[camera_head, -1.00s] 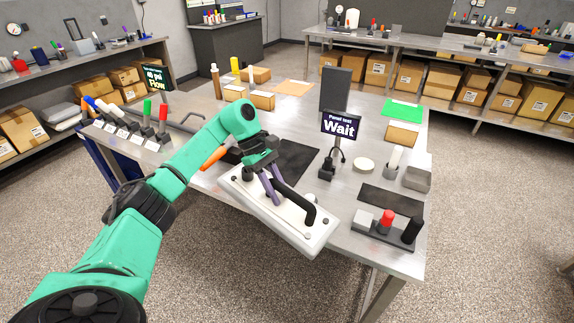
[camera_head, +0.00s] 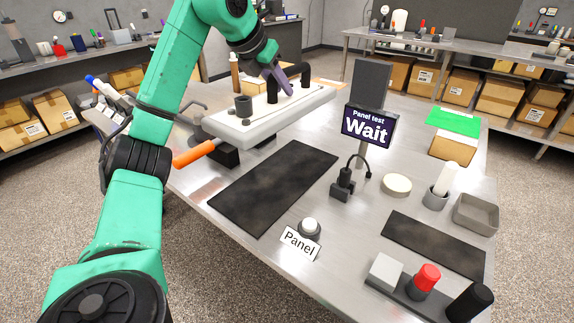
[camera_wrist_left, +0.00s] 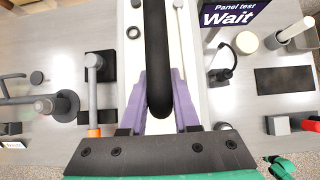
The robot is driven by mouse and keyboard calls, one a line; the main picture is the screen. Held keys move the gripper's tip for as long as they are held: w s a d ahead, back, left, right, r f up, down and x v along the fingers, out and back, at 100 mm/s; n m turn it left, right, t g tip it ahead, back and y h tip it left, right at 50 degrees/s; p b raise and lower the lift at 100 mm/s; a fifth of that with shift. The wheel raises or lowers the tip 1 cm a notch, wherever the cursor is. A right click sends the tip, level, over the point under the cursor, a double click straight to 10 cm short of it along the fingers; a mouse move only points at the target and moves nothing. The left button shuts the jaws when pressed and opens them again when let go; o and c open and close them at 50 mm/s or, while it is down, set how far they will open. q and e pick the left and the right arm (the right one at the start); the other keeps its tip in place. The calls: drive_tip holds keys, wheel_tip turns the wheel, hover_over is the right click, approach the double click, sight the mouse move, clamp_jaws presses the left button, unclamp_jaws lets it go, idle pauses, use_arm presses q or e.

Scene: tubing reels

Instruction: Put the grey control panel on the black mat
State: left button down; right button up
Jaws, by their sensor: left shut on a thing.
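The grey control panel (camera_head: 240,129) is a pale slab with a black handle (camera_head: 305,76) and dark knobs. My left gripper (camera_head: 275,82) is shut on the panel's black handle and holds the panel over the back left of the table. In the left wrist view the purple fingers close around the black handle (camera_wrist_left: 158,60), with the pale panel (camera_wrist_left: 192,80) behind. The larger black mat (camera_head: 270,187) lies bare on the table, in front of the panel. My right gripper is not in view.
A "Wait" sign (camera_head: 370,126) stands right of the mat, with a black device (camera_head: 342,184) beside it. A white button with a "Panel" label (camera_head: 300,244) is in front. An orange-handled lever (camera_head: 195,153) is at left. A smaller dark mat (camera_head: 435,243) lies at right.

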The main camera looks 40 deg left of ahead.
use_arm(q)
drive_tip(key=f+b, duration=0.4)
drive_tip(key=f, duration=0.5)
drive_tip(key=f+b, duration=0.4)
drive_tip(key=f, duration=0.6)
drive_tip(key=shift+s+f, duration=0.2)
drive_tip(key=shift+f, duration=0.1)
drive_tip(key=c, duration=0.6)
unclamp_jaws()
drive_tip(key=shift+f, duration=0.1)
drive_tip(key=shift+c, duration=0.2)
drive_tip(key=shift+s, duration=0.1)
drive_tip(key=v, duration=1.2)
